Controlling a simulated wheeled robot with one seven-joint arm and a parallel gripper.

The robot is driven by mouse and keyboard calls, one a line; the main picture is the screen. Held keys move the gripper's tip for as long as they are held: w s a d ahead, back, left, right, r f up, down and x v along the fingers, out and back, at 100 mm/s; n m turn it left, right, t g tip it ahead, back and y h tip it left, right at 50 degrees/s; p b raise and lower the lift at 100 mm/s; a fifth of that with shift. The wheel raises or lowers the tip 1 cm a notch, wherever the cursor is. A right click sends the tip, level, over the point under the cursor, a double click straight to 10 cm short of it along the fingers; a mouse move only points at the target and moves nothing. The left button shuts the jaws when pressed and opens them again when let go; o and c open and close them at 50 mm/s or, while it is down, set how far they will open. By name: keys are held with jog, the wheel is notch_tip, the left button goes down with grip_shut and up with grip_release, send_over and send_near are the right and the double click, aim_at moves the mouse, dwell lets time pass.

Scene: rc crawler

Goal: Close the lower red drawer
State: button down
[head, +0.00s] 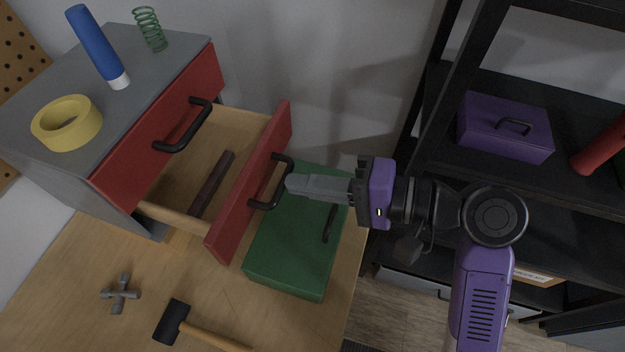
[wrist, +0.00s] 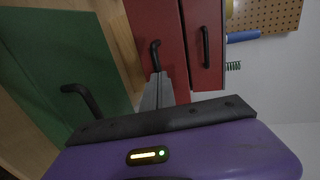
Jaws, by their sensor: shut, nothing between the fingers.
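The lower red drawer (head: 252,182) is pulled out of the grey cabinet (head: 160,52), with its wooden inside showing. A dark brown bar (head: 211,184) lies in it. Its black handle (head: 270,183) faces my gripper (head: 290,184). My gripper is shut and empty, its fingertips at or very near the handle; I cannot tell if they touch. In the wrist view the fingertips (wrist: 158,78) reach up to the lower drawer's handle (wrist: 154,56). The upper red drawer (head: 165,122) is shut, and its handle also shows in the wrist view (wrist: 206,47).
A green box (head: 290,258) with a black handle sits on the wooden table, beside and below my gripper. A hammer (head: 172,322) and a grey cross-shaped part (head: 119,294) lie in front. Yellow tape (head: 66,123) and a blue tube (head: 95,45) are on the cabinet. A black shelf (head: 470,85) stands right.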

aim_at(233, 176)
jog(key=shift+a, duration=0.1)
jog(key=p+x, duration=0.1)
jog(key=x, duration=0.3)
jog(key=r+p+x, duration=0.1)
jog(key=x, duration=0.3)
jog(key=r+p+x, duration=0.1)
jog(key=x, duration=0.3)
jog(key=shift+w+a+r, duration=0.2)
jog(key=shift+r, duration=0.1)
jog(key=shift+a, duration=0.1)
jog(key=shift+a+r, duration=0.1)
jog(key=shift+r, duration=0.05)
